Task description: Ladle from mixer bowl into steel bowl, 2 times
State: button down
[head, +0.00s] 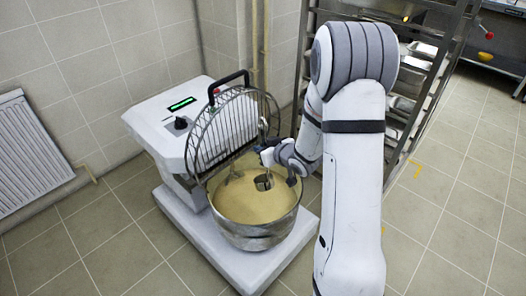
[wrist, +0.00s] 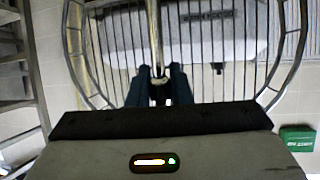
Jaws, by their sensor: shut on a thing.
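The mixer bowl (head: 258,232) is a shiny metal bowl under the mixer, holding smooth tan batter (head: 245,203). A metal ladle (head: 264,183) is at the batter's surface, toward the bowl's back right. Whether its cup is filled is too small to tell. My gripper (head: 268,156) is above the bowl's back part, beside the raised wire guard. In the wrist view my gripper (wrist: 158,90) is shut on the ladle's thin metal handle (wrist: 155,35), which runs up the picture from between the dark fingers. No separate steel bowl shows in either view.
The wire guard (head: 215,118) stands raised behind the bowl and also fills much of the wrist view (wrist: 105,60). The white mixer (head: 160,125) has a green display. A metal rack (head: 425,95) stands behind my arm. A radiator (head: 30,150) hangs at left.

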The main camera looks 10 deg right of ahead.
jog(key=shift+s+b, duration=0.1)
jog(key=shift+b, duration=0.65)
notch_tip(320, 180, down, 22)
jog(key=b, duration=1.8)
jog(key=shift+f, duration=0.15)
dwell(0.5)
jog(key=shift+s, duration=0.1)
